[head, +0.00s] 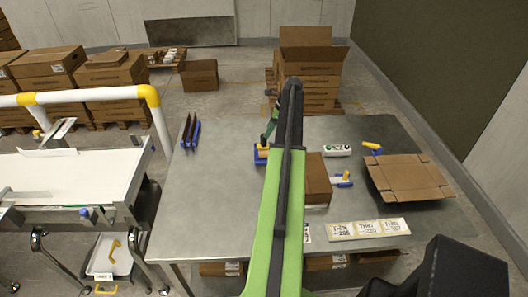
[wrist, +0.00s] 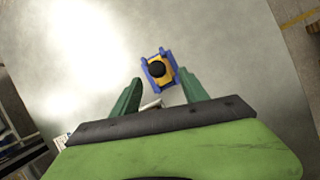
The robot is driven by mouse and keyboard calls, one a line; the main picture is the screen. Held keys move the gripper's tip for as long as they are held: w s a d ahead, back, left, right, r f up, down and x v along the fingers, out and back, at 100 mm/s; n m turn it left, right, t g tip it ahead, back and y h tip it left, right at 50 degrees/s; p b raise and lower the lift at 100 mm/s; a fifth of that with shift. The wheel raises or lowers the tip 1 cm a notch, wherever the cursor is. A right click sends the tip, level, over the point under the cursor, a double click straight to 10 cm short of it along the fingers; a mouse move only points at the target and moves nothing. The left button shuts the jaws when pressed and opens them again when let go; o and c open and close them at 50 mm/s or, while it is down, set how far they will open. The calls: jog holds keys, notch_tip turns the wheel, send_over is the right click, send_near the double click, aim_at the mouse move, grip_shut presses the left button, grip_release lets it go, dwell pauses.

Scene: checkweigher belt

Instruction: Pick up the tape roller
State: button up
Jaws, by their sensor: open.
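A blue-framed tool with a yellow-tan body, which looks like the tape roller (head: 261,154), lies on the grey metal table left of my arm, partly hidden by it. In the wrist view the tape roller (wrist: 157,68) shows a round black part on top and sits just beyond the gap between my fingertips. My gripper (wrist: 161,83) is open, with its two green fingers apart and nothing held between them. In the head view my gripper (head: 272,124) is mostly hidden behind my arm; one green finger shows.
On the table (head: 210,200), a brown box (head: 317,180), a blue-and-yellow tool (head: 373,148), a blue-white-yellow tool (head: 343,179), a white device (head: 338,150) and flattened cardboard (head: 408,177) lie to the right. Dark-and-blue tools (head: 190,132) lie left. The table's left-middle is clear.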

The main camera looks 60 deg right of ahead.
aim_at(264, 140)
jog(key=shift+b+x, duration=0.4)
jog(key=shift+x, duration=0.8)
jog(key=b+x, duration=0.5)
jog(key=shift+s+a+f, duration=0.1)
jog(key=shift+f, duration=0.15)
jog(key=shift+r, duration=0.2)
jog(key=shift+c, duration=0.3)
grip_shut()
